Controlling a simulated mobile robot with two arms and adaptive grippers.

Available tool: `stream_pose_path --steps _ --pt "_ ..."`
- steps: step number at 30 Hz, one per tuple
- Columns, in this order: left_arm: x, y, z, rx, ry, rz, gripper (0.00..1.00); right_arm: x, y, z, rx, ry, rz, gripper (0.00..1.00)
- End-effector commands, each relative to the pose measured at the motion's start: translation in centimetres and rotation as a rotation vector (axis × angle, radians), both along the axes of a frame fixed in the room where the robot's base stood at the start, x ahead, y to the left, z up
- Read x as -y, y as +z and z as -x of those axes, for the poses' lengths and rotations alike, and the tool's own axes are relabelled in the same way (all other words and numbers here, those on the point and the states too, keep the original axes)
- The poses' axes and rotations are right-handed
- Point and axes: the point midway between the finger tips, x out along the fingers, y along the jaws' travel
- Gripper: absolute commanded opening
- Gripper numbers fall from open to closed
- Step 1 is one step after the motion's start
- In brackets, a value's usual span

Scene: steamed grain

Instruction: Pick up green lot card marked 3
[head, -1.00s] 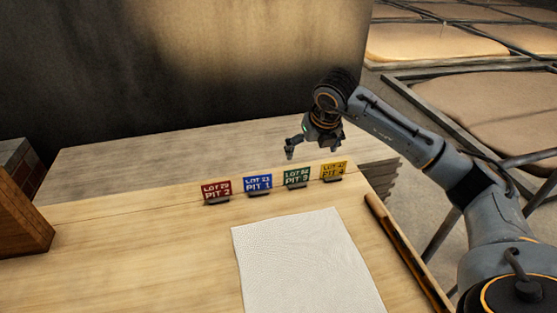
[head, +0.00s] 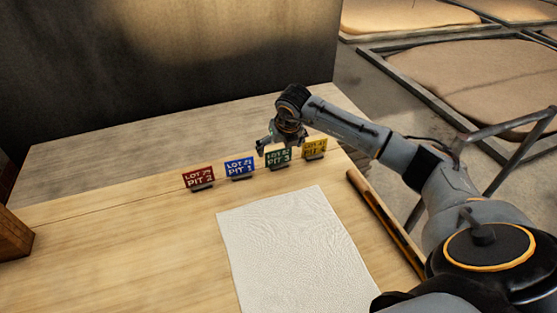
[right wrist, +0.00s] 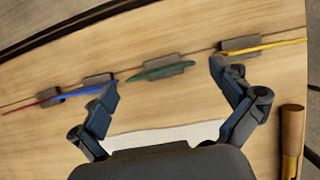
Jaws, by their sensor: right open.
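The green card marked PIT 3 (head: 278,160) stands upright in a small dark holder on the wooden table, third from the left in a row of cards. My right gripper (head: 280,147) is open and empty just above and around the top of this card. In the right wrist view the green card (right wrist: 160,71) shows edge-on between the spread fingers of the right gripper (right wrist: 166,75), with a gap on each side. The gripper partly covers the card's top in the head view. My left gripper is not in view.
A blue card (head: 239,167) and a red card (head: 198,177) stand to the left, and a yellow card (head: 315,147) stands close on the right. A white cloth (head: 290,245) lies in front. A wooden rod (head: 385,220) lies along the right edge.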

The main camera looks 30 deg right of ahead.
Motion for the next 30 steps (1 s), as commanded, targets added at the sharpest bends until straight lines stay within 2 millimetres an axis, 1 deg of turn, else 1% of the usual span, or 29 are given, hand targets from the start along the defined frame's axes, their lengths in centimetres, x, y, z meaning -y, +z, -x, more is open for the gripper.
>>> stream_pose_path --steps 1,3,6,13,14,15,17,18,20,21,30 --pt "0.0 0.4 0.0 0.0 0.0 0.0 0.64 -0.1 -0.7 -0.1 -0.003 0.0 -0.001 1.0" --pt "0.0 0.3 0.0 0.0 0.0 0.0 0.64 0.0 -1.6 -0.6 -0.002 -0.001 -0.002 1.0" --pt "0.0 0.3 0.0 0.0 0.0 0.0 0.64 0.1 -2.3 -0.9 0.0 -0.002 -0.001 1.0" --pt "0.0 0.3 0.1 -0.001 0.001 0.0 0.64 0.1 -2.5 -1.0 0.001 0.0 0.0 1.0" --pt "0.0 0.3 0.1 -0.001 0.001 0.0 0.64 0.1 -2.5 -0.9 0.001 0.0 0.0 0.98" --pt "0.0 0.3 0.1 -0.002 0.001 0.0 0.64 0.1 -2.5 -0.9 0.001 0.0 0.0 0.9" --pt "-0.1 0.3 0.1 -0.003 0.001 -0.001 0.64 0.1 -2.5 -0.9 0.001 -0.001 0.0 0.78" --pt "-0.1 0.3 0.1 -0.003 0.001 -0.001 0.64 0.1 -2.5 -0.9 0.001 0.0 0.0 0.69" --pt "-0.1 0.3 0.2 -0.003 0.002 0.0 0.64 0.2 -2.5 -0.9 0.001 -0.001 0.0 0.57" --pt "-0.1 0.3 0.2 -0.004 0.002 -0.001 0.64 0.2 -2.5 -0.9 0.001 -0.001 0.0 0.54" --pt "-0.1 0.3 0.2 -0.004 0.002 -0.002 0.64 0.2 -2.3 -0.9 0.001 -0.001 0.0 0.54"
